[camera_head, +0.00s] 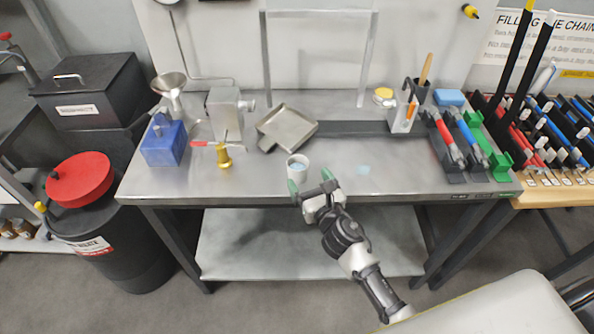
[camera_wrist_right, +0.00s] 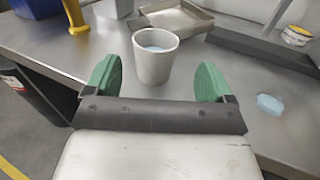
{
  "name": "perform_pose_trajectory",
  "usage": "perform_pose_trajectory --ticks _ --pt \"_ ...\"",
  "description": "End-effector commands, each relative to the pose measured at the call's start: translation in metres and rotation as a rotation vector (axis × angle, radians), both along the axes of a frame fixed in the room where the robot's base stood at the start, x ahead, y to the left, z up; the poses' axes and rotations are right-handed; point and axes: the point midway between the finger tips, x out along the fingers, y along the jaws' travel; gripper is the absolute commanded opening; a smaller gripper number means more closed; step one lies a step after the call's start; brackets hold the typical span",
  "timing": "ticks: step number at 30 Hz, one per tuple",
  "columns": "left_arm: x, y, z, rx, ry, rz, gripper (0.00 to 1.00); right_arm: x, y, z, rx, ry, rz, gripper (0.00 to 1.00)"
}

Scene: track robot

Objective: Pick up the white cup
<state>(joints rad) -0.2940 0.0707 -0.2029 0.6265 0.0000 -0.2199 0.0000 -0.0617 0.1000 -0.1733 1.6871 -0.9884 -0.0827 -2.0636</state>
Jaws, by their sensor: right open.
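The white cup (camera_head: 297,168) stands upright on the metal bench near its front edge, with something pale blue inside. In the right wrist view the cup (camera_wrist_right: 155,58) stands just beyond and between the green fingertips. My right gripper (camera_head: 311,187) is open and empty, at the bench's front edge close to the cup. Its two green fingers (camera_wrist_right: 158,82) are spread wider than the cup, and the cup looks untouched. My left gripper is in neither view.
A metal pan (camera_head: 287,128) lies behind the cup. A brass piece (camera_head: 224,157) and a blue box (camera_head: 164,142) stand to the left. Red, blue and green holders (camera_head: 463,140) are at the right. A pale blue patch (camera_head: 363,169) lies on the clear bench right of the cup.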

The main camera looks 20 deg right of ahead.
Motion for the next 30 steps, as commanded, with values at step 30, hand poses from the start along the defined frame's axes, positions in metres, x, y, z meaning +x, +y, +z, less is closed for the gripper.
perform_pose_trajectory --ticks 30 --pt "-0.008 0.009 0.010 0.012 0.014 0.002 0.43 0.061 0.011 0.003 -0.003 -0.001 0.002 0.55"
